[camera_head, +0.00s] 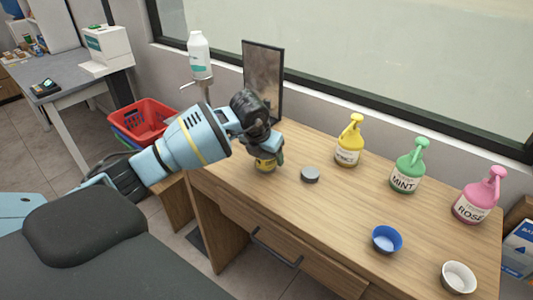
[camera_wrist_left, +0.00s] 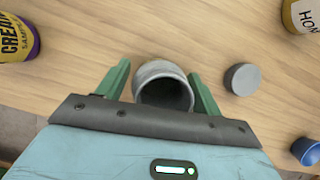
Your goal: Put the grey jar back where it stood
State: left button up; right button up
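The grey jar (camera_wrist_left: 163,72) shows in the left wrist view with its dark open mouth toward the camera. It sits between the green fingers of my left gripper (camera_wrist_left: 160,84), which are close against its two sides. In the head view my left gripper (camera_head: 266,145) is over the left part of the wooden desk, and the jar is hidden by it. A grey round lid-like disc (camera_head: 310,174) lies on the desk to its right; it also shows in the left wrist view (camera_wrist_left: 242,79). My right gripper is not in view.
A yellow cream sample jar (camera_head: 265,164) stands just below the gripper. Yellow (camera_head: 348,148), green (camera_head: 407,172) and pink (camera_head: 476,203) pump bottles stand along the back. Blue (camera_head: 386,239) and white (camera_head: 458,277) bowls are at the right. A mirror (camera_head: 263,75) stands behind.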

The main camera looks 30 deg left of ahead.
pick_arm(q)
jog(key=shift+o, duration=0.3)
jog(key=shift+r, duration=0.1)
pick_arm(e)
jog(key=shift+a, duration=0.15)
pick_arm(q)
jog(key=shift+r, duration=0.25)
jog(key=v, duration=1.1)
jog(key=shift+s+r+p, duration=0.15)
jog(key=shift+r+p, duration=0.15)
jog(key=shift+p, duration=0.1)
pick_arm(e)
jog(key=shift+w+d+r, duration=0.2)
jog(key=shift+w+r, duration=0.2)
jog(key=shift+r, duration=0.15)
